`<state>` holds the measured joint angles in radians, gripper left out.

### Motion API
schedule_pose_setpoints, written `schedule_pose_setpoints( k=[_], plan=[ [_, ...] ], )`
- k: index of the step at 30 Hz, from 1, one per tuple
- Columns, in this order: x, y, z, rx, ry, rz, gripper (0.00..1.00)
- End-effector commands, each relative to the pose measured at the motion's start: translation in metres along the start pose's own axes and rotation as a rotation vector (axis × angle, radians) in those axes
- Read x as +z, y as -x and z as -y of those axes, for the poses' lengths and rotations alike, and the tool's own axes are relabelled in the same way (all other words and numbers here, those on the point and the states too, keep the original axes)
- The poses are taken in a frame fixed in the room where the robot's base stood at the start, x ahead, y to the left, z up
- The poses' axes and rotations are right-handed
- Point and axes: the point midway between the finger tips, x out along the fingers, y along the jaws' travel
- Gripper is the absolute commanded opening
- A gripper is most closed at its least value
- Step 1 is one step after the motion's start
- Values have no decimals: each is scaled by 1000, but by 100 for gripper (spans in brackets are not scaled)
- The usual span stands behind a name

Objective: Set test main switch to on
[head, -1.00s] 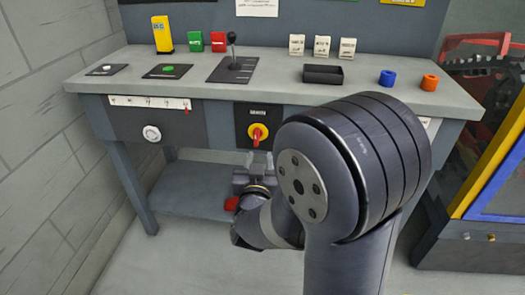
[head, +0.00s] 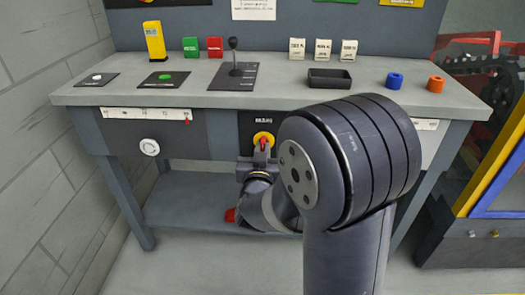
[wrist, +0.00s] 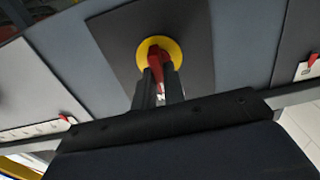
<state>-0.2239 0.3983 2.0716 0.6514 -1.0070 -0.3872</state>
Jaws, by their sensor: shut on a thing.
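The main switch is a red rotary handle on a yellow disc (head: 263,136), set on a black plate on the bench front. In the wrist view the red handle (wrist: 158,64) stands on its yellow disc (wrist: 174,48), between my fingers. My gripper (head: 261,153) is at the switch in the head view. In the wrist view its two fingertips (wrist: 158,78) are shut on the red handle, one at each side. The handle looks roughly in line with the fingers. My arm covers part of the bench front to the right of the switch.
A lever (head: 233,60) stands on the bench top above the switch. A white dial (head: 149,147) and a scale with a red pointer (head: 145,114) are to the left.

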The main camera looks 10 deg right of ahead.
Motion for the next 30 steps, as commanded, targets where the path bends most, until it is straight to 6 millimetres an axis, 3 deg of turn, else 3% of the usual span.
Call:
schedule_pose_setpoints(
  k=[17,30],
  plan=[
    [2,0,0,-1,-69,0,0],
    [5,0,-2,0,-424,-2,0]
  ],
)
